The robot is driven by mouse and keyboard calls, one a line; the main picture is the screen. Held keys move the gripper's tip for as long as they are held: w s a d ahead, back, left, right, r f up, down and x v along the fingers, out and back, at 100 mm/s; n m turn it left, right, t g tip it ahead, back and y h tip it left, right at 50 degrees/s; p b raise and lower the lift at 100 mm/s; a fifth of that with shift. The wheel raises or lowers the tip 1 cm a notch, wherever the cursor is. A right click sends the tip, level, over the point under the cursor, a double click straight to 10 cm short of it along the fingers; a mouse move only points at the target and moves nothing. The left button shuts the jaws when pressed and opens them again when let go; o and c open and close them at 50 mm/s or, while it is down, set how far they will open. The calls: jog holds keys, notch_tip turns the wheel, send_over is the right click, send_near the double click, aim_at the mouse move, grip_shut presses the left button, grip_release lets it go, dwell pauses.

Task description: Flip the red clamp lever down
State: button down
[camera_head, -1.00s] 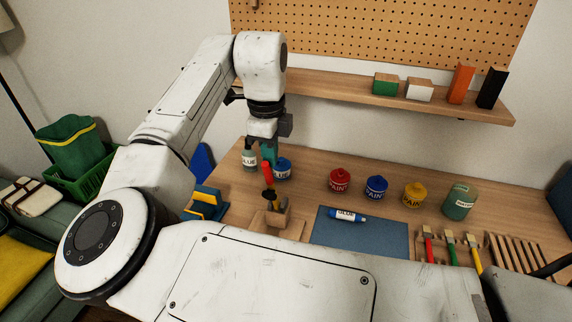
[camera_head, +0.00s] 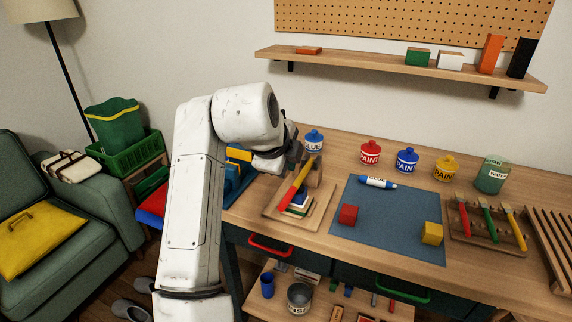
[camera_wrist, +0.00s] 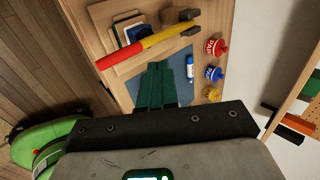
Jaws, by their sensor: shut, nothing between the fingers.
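The clamp lever (camera_head: 299,183), with a long red grip and a yellow upper part, slants out over a small stack of flat pieces (camera_head: 297,205) on a wooden clamp base (camera_head: 272,214). I cannot tell if it touches the stack. In the wrist view the lever (camera_wrist: 150,43) crosses above the stack from its brown pivot posts (camera_wrist: 187,22). My gripper (camera_wrist: 165,66) has teal fingers, shut and empty, beside the lever and apart from it in that view. In the head view my wrist hides the fingertips.
A blue mat (camera_head: 370,236) right of the clamp holds a glue tube (camera_head: 377,182), a red cube (camera_head: 348,215) and a yellow cube (camera_head: 432,233). Paint pots, such as the red one (camera_head: 370,152), stand behind. A brush rack (camera_head: 490,237) is at right.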

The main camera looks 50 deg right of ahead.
jog(key=h+b, duration=0.2)
jog(key=b, duration=0.4)
send_over(287, 199)
jog(key=a, duration=0.1)
jog(key=shift+t, duration=0.4)
notch_tip(287, 199, down, 5)
jog(key=shift+s+a+r, duration=0.1)
jog(key=shift+r, duration=0.05)
jog(key=f+h+b, duration=0.1)
jog(key=b, duration=0.2)
jog(key=a+f+h+b, duration=0.1)
jog(key=f+b, duration=0.1)
jog(key=b, duration=0.2)
jog(key=shift+s+f+t, duration=0.2)
jog(key=shift+t, duration=0.2)
jog(key=shift+f, duration=0.1)
jog(key=shift+f+h+b, duration=0.2)
jog(key=shift+h+b, duration=0.1)
jog(key=shift+b, duration=0.05)
